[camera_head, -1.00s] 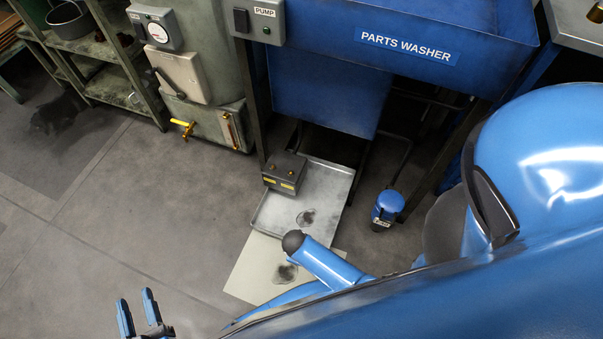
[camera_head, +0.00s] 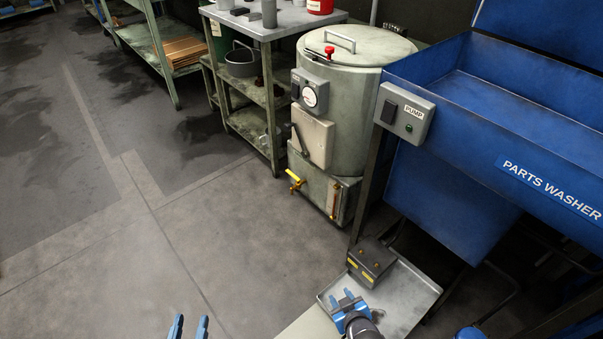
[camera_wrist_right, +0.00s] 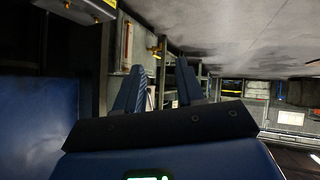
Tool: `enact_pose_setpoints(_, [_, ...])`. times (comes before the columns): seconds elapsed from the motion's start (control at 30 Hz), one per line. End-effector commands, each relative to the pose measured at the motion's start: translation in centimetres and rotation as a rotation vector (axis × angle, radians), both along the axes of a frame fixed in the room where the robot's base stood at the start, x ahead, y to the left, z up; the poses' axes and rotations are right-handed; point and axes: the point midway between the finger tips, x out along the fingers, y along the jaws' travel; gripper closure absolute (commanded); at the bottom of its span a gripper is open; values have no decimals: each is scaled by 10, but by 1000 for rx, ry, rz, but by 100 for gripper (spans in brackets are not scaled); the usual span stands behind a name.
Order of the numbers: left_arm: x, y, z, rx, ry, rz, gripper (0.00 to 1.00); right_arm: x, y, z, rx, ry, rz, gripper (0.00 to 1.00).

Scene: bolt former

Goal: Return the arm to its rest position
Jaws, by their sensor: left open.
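My left gripper (camera_head: 188,328) shows at the bottom edge of the head view, left of centre. Its two blue fingers stand apart, with nothing between them; the rest of that arm is cut off by the frame. My right gripper (camera_head: 347,301) is in front of the metal drip tray in the head view, near the small grey box. Its blue fingers are apart and empty. In the right wrist view its two dark blue fingers (camera_wrist_right: 158,88) also stand apart with a gap between them.
The blue parts washer (camera_head: 455,200) fills the right side. The tray (camera_head: 415,297) and grey box (camera_head: 371,262) lie on the floor before it. A grey-green tank (camera_head: 345,110) and a shelf rack (camera_head: 248,95) stand behind. The floor (camera_head: 150,255) on the left is clear.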

Motion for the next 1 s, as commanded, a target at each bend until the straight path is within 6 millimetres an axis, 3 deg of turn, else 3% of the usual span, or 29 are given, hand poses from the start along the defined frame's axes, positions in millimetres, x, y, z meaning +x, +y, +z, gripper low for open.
enact_pose_setpoints(0.1, [0, 0, 0, 0, 0, 0, 57, -19, -18, 75, 148, -236, -59, 62])
enact_pose_setpoints(0.2, [0, 0, 0, 0, 0, 0, 57, -44, -36, 136, 247, -405, -105, 62])
enact_pose_setpoints(0.3, [0, 0, 0, 0, 0, 0, 57, -72, -54, 189, 314, -536, -147, 62])
enact_pose_setpoints(0.4, [0, 0, 0, 0, 0, 0, 57, -97, -68, 225, 348, -612, -184, 62])
enact_pose_setpoints(0.57, [0, 0, 0, 0, 0, 0, 57, -129, -84, 254, 351, -644, -235, 62])
enact_pose_setpoints(0.77, [0, 0, 1, 0, 0, 0, 57, -166, -102, 245, 312, -568, -322, 62])
enact_pose_setpoints(0.8, [0, 0, 17, 0, 1, 0, 57, -162, -100, 263, 317, -576, -311, 62])
enact_pose_setpoints(1.0, [0, 0, 54, 0, 0, 0, 57, -162, -99, 299, 317, -575, -308, 62])
